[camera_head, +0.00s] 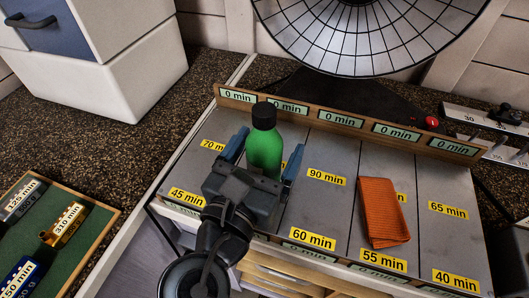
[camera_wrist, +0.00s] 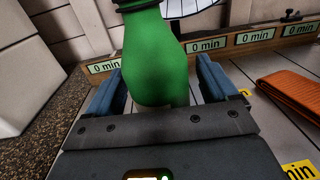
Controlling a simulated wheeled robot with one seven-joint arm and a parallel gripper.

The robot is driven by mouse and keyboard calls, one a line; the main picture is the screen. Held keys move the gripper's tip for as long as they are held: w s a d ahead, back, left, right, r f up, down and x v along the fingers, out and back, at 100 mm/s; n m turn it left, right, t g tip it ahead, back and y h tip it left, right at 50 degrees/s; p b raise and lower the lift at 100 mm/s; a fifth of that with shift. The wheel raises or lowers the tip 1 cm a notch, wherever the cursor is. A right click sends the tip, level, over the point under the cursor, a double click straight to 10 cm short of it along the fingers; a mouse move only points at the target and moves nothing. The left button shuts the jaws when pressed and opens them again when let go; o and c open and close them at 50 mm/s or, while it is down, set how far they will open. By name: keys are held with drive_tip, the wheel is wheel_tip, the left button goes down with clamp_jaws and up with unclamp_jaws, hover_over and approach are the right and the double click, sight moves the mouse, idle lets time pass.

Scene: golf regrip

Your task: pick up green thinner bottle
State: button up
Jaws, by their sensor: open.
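The green thinner bottle (camera_head: 264,150) has a black cap and stands upright on a grey shelf with lanes marked in minutes. My gripper (camera_head: 262,158) is open, with one blue finger on each side of the bottle. In the wrist view the green bottle (camera_wrist: 152,65) rises between the two blue fingertips of my gripper (camera_wrist: 158,85). A gap shows between the bottle and the right finger; the left finger is very near it, and I cannot tell if they touch. The bottle's base is partly hidden behind my gripper in the head view.
An orange folded cloth (camera_head: 383,212) lies on the shelf to the right. A wooden rail (camera_head: 345,119) with "0 min" labels runs behind the bottle. A round fan-like grille (camera_head: 365,35) stands behind. A green tray (camera_head: 62,240) with labelled weights is at the left. Lanes between bottle and cloth are clear.

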sight(270, 127)
drive_tip(key=shift+w+d, duration=0.15)
drive_tip(key=shift+w, duration=0.25)
drive_tip(key=c, duration=1.1)
drive_tip(key=shift+r, duration=0.15)
wheel_tip(270, 127, up, 4)
drive_tip(key=shift+r, duration=0.1)
drive_tip(key=s+d+r, duration=0.6)
drive_tip(key=s+d, duration=0.1)
drive_tip(key=d, duration=0.1)
drive_tip(key=shift+s+d+r, duration=0.25)
drive_tip(key=shift+d, duration=0.15)
